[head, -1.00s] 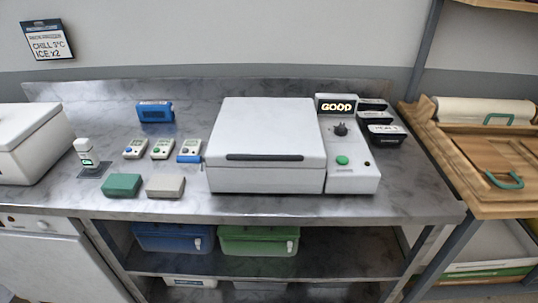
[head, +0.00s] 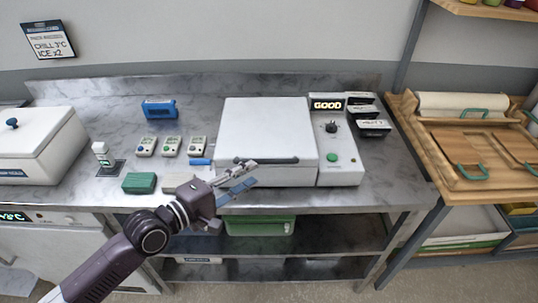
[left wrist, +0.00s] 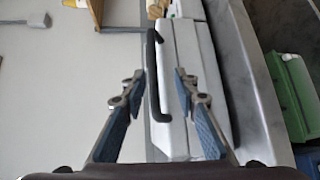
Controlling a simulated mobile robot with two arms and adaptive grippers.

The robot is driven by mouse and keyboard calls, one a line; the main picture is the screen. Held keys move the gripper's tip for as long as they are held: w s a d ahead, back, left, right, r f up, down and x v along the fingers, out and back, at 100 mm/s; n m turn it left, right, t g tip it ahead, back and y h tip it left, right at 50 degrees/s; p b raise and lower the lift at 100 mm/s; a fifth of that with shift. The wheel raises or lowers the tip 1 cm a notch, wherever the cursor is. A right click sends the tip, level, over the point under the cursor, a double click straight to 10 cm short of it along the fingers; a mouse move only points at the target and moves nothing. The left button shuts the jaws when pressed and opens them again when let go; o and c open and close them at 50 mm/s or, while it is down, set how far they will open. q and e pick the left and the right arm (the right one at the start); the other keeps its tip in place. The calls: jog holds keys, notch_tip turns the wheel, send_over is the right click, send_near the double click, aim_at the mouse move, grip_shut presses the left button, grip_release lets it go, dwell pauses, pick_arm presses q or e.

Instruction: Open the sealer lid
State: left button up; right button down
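The white sealer (head: 265,125) stands on the metal bench with its lid shut. A dark bar handle (head: 285,161) runs along the lid's lower front edge. It also shows in the left wrist view (left wrist: 152,85), between my fingertips in the picture. My left gripper (head: 250,174) is open and empty, in front of the handle's left part. In the left wrist view, the two fingers (left wrist: 160,83) are spread apart. I cannot tell whether they touch the handle. It hides part of the sealer's front left corner. My right gripper is not in view.
The control panel (head: 341,173) with a green button and a lit GOOD display (head: 327,105) adjoins the sealer on the right. Small devices (head: 171,146), a green block (head: 139,183) and a white bin (head: 40,150) stand to the left. A green box (head: 260,226) sits below the bench.

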aim_at(267, 163)
pick_arm(q)
jog(key=shift+w+d+r, duration=0.25)
jog(key=shift+d+r, duration=0.2)
jog(key=shift+r, duration=0.15)
jog(key=p+x, duration=0.1)
jog(key=x, duration=0.5)
jog(key=shift+w+d+f+p, duration=0.1)
jog(key=shift+w+d+p, duration=0.15)
jog(key=shift+d+p, duration=0.1)
jog(key=shift+a, duration=0.1)
jog(key=shift+c, duration=0.5)
grip_shut()
